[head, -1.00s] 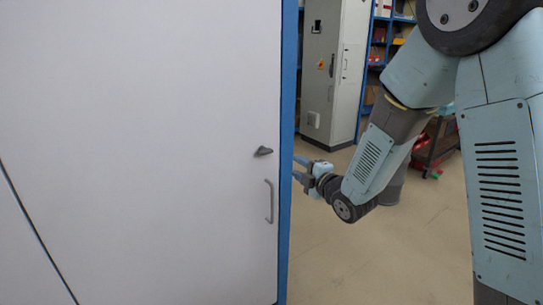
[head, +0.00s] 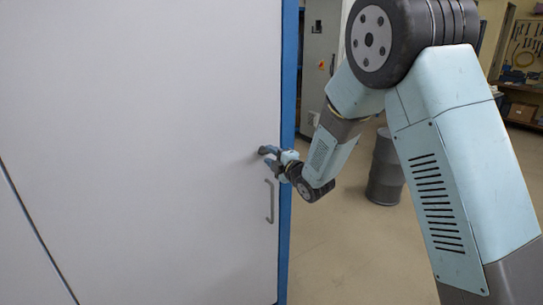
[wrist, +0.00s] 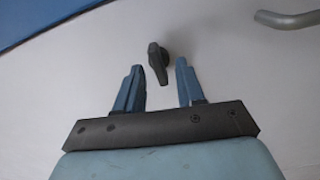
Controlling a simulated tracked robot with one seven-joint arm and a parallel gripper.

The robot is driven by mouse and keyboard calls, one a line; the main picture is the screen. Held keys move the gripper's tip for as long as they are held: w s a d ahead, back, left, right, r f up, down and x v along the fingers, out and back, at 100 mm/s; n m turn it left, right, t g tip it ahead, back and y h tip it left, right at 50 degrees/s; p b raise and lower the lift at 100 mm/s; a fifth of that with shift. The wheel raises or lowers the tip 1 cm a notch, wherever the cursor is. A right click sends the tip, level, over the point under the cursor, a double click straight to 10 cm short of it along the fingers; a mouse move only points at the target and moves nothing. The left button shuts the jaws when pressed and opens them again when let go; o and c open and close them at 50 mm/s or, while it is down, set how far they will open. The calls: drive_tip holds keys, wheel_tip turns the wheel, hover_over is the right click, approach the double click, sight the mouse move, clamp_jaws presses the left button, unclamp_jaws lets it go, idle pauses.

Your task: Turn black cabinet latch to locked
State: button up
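The black latch (wrist: 158,62) is a small dark knob on the white cabinet door (head: 150,120). In the wrist view it lies just beyond the tips of my gripper (wrist: 157,72), roughly in line with the gap between the two blue fingers. The fingers are apart and nothing is between them. In the head view my gripper (head: 268,156) is at the door's right side, in front of the latch, and mostly hides it. I cannot tell whether the fingers touch the latch.
A grey bar handle (head: 270,201) is on the door below the latch; it also shows at the wrist view's upper right (wrist: 290,19). A blue frame (head: 287,90) edges the door. A dark drum (head: 385,170) stands on open floor to the right.

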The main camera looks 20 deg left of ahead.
drive_tip(key=shift+x, duration=0.95)
drive_tip(key=shift+c, duration=0.4)
